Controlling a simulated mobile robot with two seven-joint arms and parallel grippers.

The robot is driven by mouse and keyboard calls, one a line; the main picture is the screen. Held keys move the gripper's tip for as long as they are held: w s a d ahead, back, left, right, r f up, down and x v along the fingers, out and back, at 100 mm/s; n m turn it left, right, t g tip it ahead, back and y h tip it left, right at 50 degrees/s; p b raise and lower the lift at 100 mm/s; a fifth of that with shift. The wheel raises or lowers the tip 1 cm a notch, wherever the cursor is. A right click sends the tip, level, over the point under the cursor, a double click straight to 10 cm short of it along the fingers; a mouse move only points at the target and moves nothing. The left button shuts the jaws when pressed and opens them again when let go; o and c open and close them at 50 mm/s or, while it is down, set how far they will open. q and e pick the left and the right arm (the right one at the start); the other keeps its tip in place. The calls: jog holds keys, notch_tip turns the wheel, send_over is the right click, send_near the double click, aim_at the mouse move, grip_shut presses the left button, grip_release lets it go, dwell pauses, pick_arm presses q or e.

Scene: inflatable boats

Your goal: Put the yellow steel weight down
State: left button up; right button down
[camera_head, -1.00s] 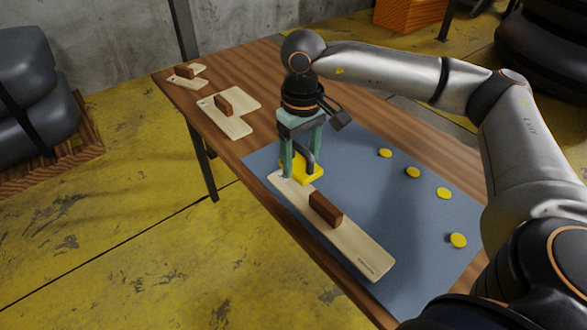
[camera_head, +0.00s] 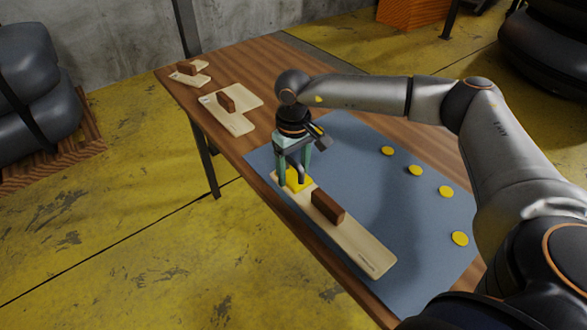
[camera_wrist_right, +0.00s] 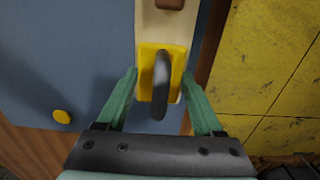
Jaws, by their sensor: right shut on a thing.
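The yellow steel weight (camera_head: 297,183) is a yellow block with a dark handle, at the far left end of the long pale wooden board (camera_head: 358,245). In the right wrist view the weight (camera_wrist_right: 146,62) covers the width of that board (camera_wrist_right: 152,22). My right gripper (camera_head: 293,173) points down and is shut on the weight, with its green fingers (camera_wrist_right: 161,78) on either side. I cannot tell for sure whether the weight's underside touches the board. My left gripper is not in view.
A brown block (camera_head: 328,205) stands on the same board, close to the weight. The board lies on a blue-grey mat (camera_head: 400,215) with several yellow discs (camera_head: 446,191) at the right. Pale pieces with brown blocks (camera_head: 226,103) lie further back on the wooden table (camera_head: 262,70).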

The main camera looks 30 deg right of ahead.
aim_at(294, 161)
jog(key=shift+f, duration=0.15)
jog(key=shift+c, duration=0.2)
grip_release()
notch_tip(294, 161, up, 12)
jog(key=shift+r, duration=0.2)
dwell(0.4)
